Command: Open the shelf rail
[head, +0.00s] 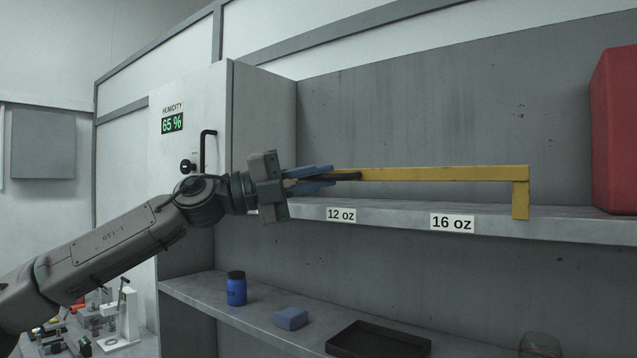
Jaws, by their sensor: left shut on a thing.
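The yellow shelf rail (440,174) runs level along the front of the upper shelf (380,212), above labels reading 12 oz and 16 oz. Its right end bends down in a short yellow post at the shelf edge. My left gripper (335,174) comes in from the left, its blue fingers shut on the rail's left end, where a dark part shows between the fingertips. The gripper hides the rail's far left end. My right gripper is not in the head view.
A red box-like object (615,130) stands on the upper shelf at the right. The lower shelf holds a blue jar (236,288), a blue block (291,318) and a black tray (378,341). A cabinet with a humidity display (172,122) stands behind my arm.

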